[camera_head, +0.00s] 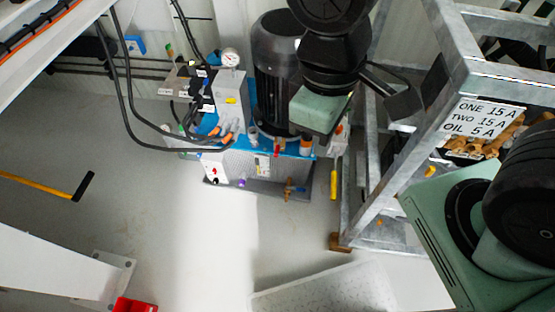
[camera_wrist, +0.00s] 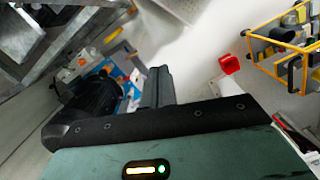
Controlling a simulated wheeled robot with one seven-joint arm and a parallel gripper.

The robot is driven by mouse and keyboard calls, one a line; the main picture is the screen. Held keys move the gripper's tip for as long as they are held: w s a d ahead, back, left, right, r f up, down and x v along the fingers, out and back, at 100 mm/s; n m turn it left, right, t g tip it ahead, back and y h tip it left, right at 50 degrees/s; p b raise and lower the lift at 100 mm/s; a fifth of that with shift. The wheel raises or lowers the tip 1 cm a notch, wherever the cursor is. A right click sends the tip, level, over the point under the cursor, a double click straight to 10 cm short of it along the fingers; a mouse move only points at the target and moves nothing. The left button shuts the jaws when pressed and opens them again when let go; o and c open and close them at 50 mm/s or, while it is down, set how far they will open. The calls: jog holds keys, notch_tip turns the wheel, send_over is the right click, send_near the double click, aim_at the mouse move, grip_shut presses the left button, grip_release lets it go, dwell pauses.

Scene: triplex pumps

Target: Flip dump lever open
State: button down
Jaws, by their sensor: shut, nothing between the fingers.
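A hydraulic pump unit with a dark motor (camera_head: 276,75), a pressure gauge (camera_head: 230,58) and a blue-edged tank (camera_head: 262,165) stands on the floor. Small red, orange and yellow fittings sit around it; I cannot tell which is the dump lever or how it is set. My arm hangs over the unit's right side in the head view and covers part of it. In the wrist view, my gripper (camera_wrist: 160,82) has its two grey fingers together, with nothing between them. The motor (camera_wrist: 92,98) shows just left of the fingers, with blue tank parts beyond; no contact is visible.
A galvanised steel frame (camera_head: 372,207) with a sign (camera_head: 483,117) stands right of the unit. Black hoses (camera_head: 126,95) hang on its left. A yellow bar with a black grip (camera_head: 45,189) reaches in from the left. The pale floor in front is mostly open.

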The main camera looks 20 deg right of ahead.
aim_at(278, 148)
jog(key=w+d+f+n+t+h+b, duration=0.15)
jog(key=w+f+n+h+b, duration=0.35)
jog(key=f, duration=0.8)
jog(key=w+d+f+n+t+h+b, duration=0.1)
jog(key=w+f+n+t+h+b, duration=0.2)
jog(key=f+b, duration=0.8)
jog(key=w+d+f+n+h+b, duration=0.1)
jog(key=w+f+n+h+b, duration=0.35)
jog(key=f, duration=1.15)
jog(key=w+a+f+n+t+y+b, duration=0.2)
jog(key=w+f+n+t+b, duration=0.2)
jog(key=f, duration=0.6)
jog(key=w+a+f+n+t+y+b, duration=0.2)
jog(key=w+f+n+t+b, duration=0.3)
jog(key=f+n+t, duration=0.3)
notch_tip(278, 148, down, 3)
jog(key=shift+w+a+r+t+y+b, duration=0.25)
jog(key=shift+w+t+y, duration=0.25)
jog(key=shift+t+y, duration=0.25)
jog(key=w+d+r+b, duration=0.1)
jog(key=w+r+b, duration=0.1)
jog(key=w, duration=0.3)
jog(key=w+d+r+b, duration=0.2)
jog(key=w, duration=0.3)
jog(key=shift+d+r, duration=0.25)
